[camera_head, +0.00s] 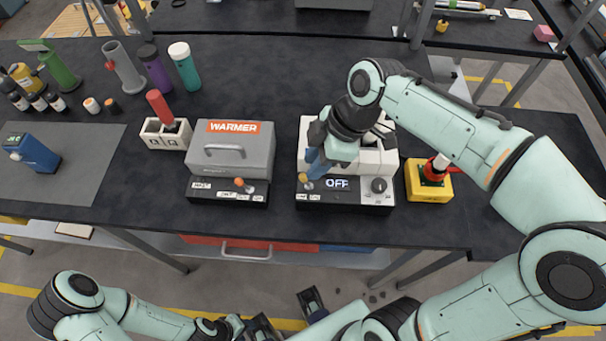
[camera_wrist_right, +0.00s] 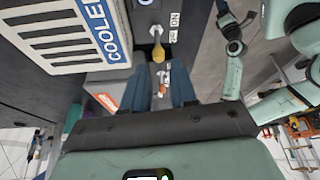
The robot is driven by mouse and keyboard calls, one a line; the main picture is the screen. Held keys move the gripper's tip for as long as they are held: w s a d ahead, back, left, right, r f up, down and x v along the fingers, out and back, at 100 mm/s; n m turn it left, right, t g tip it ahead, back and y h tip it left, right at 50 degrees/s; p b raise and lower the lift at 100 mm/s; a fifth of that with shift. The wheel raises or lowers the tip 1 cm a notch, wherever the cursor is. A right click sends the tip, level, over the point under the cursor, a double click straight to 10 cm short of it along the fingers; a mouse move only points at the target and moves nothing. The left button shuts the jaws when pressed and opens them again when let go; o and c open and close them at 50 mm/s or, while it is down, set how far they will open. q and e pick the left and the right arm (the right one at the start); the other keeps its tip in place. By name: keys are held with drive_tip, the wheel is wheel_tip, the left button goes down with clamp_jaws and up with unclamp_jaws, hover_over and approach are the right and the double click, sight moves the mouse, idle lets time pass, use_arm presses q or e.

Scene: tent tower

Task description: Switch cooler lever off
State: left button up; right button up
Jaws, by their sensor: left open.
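The cooler (camera_head: 382,158) is a white unit on a black base with a display (camera_head: 340,184) reading OFF. Its blue COOLER label (camera_wrist_right: 104,30) shows in the right wrist view. Its lever has a yellow-orange knob (camera_head: 303,178), also seen in the right wrist view (camera_wrist_right: 158,54). My right gripper (camera_head: 312,168) is over the cooler's front left, close to the knob. In the right wrist view its fingers (camera_wrist_right: 158,82) are apart, with the knob just beyond the gap between them; contact is unclear. My left gripper (camera_head: 288,314) is open and empty, low in front of the table.
The grey warmer (camera_head: 233,150) with its own orange-knobbed lever (camera_head: 240,183) stands left of the cooler. A white holder (camera_head: 166,135), bottles and a blue device (camera_head: 32,152) are further left. The table's front edge is clear.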

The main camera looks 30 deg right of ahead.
sight(303, 175)
drive_tip(key=x, duration=0.6)
drive_tip(key=shift+w+f, duration=0.1)
drive_tip(key=shift+f, duration=0.1)
drive_tip(key=shift+c, duration=0.2)
clamp_jaws()
